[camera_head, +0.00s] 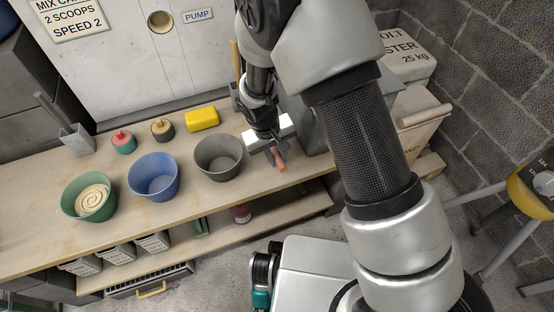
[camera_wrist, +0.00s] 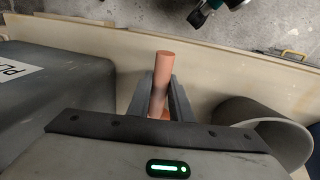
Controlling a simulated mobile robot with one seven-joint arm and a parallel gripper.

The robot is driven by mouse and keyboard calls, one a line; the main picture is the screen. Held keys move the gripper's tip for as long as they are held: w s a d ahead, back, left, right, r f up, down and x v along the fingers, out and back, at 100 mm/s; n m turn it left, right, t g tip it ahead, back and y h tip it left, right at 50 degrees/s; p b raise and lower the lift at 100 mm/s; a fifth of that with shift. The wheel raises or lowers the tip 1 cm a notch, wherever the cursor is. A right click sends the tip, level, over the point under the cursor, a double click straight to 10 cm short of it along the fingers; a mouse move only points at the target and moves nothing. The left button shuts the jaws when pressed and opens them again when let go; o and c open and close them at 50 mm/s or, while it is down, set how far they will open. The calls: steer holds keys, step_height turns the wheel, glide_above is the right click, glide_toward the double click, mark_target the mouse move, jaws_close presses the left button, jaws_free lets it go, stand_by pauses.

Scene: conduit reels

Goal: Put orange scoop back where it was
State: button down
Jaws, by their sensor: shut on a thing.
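The orange scoop (camera_head: 281,164) is in my gripper (camera_head: 272,152) near the right end of the wooden bench in the head view. In the wrist view its orange round handle (camera_wrist: 163,82) stands between the two fingers of my gripper (camera_wrist: 162,96), which are shut on it. The rest of the scoop is hidden under the gripper. I cannot tell whether it touches the bench top.
A grey bucket (camera_head: 218,157), a blue bucket (camera_head: 154,178) and a green bucket (camera_head: 88,198) with pale mix stand left on the bench (camera_head: 130,217). A grey bin (camera_wrist: 60,85) stands close beside my gripper.

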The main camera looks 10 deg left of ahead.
steer(key=shift+f, duration=0.65)
steer(key=shift+f, duration=0.2)
steer(key=c, duration=1.6)
jaws_free()
steer(key=shift+r, duration=0.1)
